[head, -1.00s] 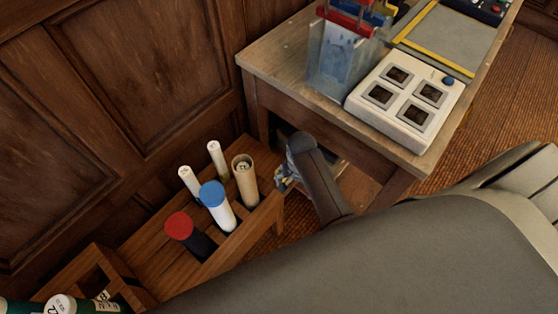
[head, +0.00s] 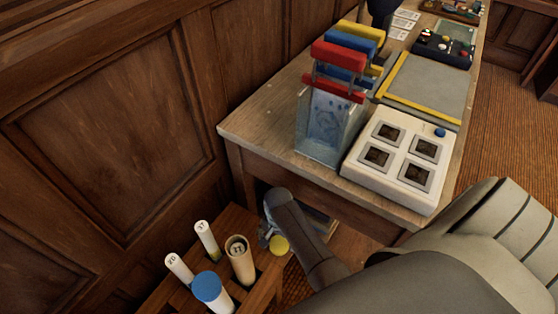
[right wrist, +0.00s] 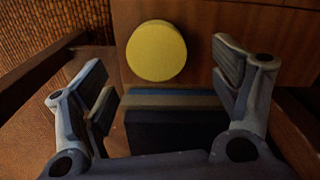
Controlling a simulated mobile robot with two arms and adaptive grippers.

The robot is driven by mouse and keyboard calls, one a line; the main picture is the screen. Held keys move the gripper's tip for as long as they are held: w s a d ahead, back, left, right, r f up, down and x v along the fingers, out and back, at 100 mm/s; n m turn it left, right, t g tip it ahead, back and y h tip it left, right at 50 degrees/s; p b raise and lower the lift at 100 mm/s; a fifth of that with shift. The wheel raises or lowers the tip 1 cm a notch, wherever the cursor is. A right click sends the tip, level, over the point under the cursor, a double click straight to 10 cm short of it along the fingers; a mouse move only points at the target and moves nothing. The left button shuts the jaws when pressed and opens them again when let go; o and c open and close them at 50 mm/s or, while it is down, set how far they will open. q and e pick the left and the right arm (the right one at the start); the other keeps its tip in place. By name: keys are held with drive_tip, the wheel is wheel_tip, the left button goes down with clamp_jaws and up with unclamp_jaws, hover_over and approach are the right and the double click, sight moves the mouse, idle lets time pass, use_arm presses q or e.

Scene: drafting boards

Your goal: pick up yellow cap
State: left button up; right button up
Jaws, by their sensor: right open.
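The yellow cap (head: 279,246) is a round disc just beside my right gripper (head: 267,234), low by the rack and below the table top. In the right wrist view the yellow cap (right wrist: 156,50) shows as a full yellow circle. My right gripper (right wrist: 163,78) is open there, with one finger on each side and nothing between them. The cap appears beyond the fingertips, apart from both fingers. What the cap sits on is not clear. My left gripper is not in view.
A wooden rack (head: 152,291) holds a blue-capped tube (head: 207,287), two white tubes and a tan tube (head: 240,262). The wooden table (head: 262,118) above carries a white four-window box (head: 398,159) and a clear holder (head: 327,128). A panelled wall bounds the left.

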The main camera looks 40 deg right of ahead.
sight(280, 244)
wheel_tip(280, 244, down, 4)
drive_tip(key=shift+s+d+f+b, duration=0.1)
drive_tip(key=shift+s+f+b, duration=0.1)
drive_tip(key=shift+b, duration=0.3)
drive_tip(key=shift+c, duration=0.2)
drive_tip(key=c, duration=0.7)
